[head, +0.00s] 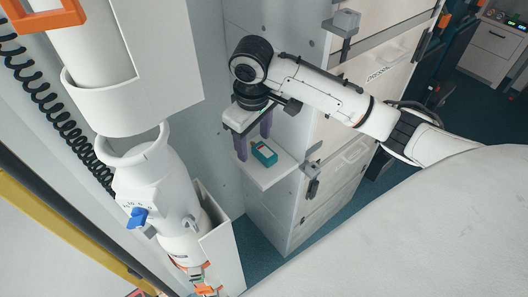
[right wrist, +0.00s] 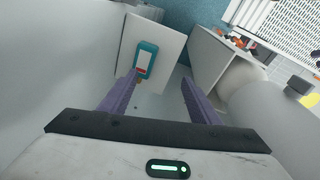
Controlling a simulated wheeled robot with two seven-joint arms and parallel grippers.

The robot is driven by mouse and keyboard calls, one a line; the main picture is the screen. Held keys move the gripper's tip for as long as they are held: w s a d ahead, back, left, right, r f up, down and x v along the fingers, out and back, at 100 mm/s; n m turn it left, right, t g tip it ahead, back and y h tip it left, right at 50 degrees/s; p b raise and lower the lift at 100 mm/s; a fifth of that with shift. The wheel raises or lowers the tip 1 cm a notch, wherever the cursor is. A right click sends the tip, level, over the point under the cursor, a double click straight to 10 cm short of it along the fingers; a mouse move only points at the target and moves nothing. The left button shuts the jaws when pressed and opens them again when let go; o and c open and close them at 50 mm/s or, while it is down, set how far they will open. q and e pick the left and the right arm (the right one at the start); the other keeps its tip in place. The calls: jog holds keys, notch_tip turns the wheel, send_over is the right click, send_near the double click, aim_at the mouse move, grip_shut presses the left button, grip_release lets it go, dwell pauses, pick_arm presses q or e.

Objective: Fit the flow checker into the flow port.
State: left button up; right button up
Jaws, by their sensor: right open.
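The flow checker appears to be the small teal device (head: 264,153) lying on a white shelf (head: 272,176) in the head view. It also shows in the right wrist view (right wrist: 146,60), with a red patch near its lower end. My right gripper (head: 253,149) is open and empty above the shelf, its purple fingers pointing down. In the right wrist view, the device is beyond the fingertips, nearer the left finger, and not between them. I cannot make out for certain which part is the flow port. My left gripper is not in view.
A white cylinder (head: 160,180) with a blue knob (head: 137,217) stands at the left, partly in a white holder. Above it is another white housing (head: 150,85). A black coiled cord (head: 45,105) hangs beside them. Drawers and latches stand right of the shelf.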

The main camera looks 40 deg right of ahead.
aim_at(262, 149)
jog(key=w+d+r, duration=0.2)
jog(key=d, duration=0.1)
jog(key=shift+m+h, duration=0.3)
jog(key=shift+m, duration=0.1)
jog(key=f, duration=0.6)
jog(key=d+f, duration=0.1)
jog(key=f, duration=0.2)
jog(key=shift+w, duration=0.3)
jog(key=c, duration=1.2)
